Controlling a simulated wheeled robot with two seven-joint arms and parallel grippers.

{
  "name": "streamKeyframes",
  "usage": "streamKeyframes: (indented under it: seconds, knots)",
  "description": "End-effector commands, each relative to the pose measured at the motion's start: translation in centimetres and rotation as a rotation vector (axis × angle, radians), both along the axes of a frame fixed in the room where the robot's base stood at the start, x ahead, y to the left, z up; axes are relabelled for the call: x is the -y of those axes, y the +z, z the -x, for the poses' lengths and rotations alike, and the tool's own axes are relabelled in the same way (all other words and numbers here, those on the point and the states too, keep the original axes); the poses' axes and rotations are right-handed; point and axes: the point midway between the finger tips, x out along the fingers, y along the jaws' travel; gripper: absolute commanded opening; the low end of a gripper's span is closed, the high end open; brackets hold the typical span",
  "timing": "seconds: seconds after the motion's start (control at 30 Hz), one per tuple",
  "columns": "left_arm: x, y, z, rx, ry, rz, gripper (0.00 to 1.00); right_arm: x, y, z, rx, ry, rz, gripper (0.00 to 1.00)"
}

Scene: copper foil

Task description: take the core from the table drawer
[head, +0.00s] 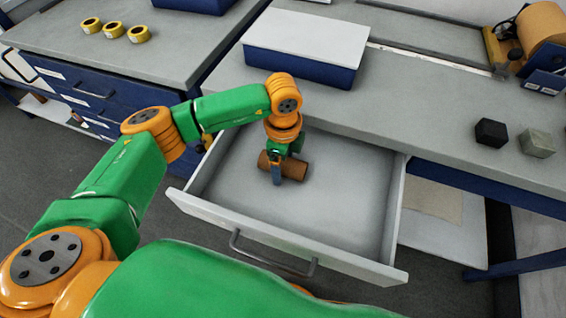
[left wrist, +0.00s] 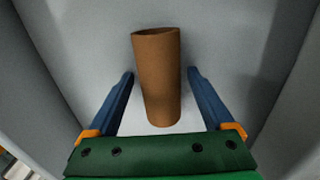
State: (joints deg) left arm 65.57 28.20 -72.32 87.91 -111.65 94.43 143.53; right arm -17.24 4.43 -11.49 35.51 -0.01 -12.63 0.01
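The core is a brown cardboard tube (head: 293,168) lying in the open table drawer (head: 330,215). In the left wrist view the core (left wrist: 158,75) lies between the two blue fingers. My left gripper (head: 277,172) reaches down into the drawer at the core. In the left wrist view the left gripper (left wrist: 160,88) is open, with a gap on each side of the core. The drawer is pulled out and holds nothing else that I can see. My right gripper is not in view.
The grey table (head: 420,110) stands behind the drawer, with a white-topped blue box (head: 305,45), a black block (head: 491,132) and a grey block (head: 537,143) on it. Several yellow tape rolls (head: 114,30) lie on the left bench. The drawer walls surround my left gripper.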

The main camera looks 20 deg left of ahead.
Motion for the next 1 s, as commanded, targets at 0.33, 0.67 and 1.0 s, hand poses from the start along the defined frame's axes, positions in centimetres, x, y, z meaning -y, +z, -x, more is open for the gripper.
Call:
streamKeyframes:
  seconds: [0.33, 0.67, 1.0]
  knots:
    - [0.0, 0.0, 0.0, 0.000, 0.001, 0.000, 0.01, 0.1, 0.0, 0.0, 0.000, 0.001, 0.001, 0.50]
    - [0.0, 1.1, -0.1, 0.002, 0.001, 0.001, 0.01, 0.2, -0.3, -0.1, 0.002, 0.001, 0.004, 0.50]
    - [1.4, 8.9, 4.6, 0.007, -0.007, 0.001, 0.01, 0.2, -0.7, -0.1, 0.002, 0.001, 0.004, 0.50]
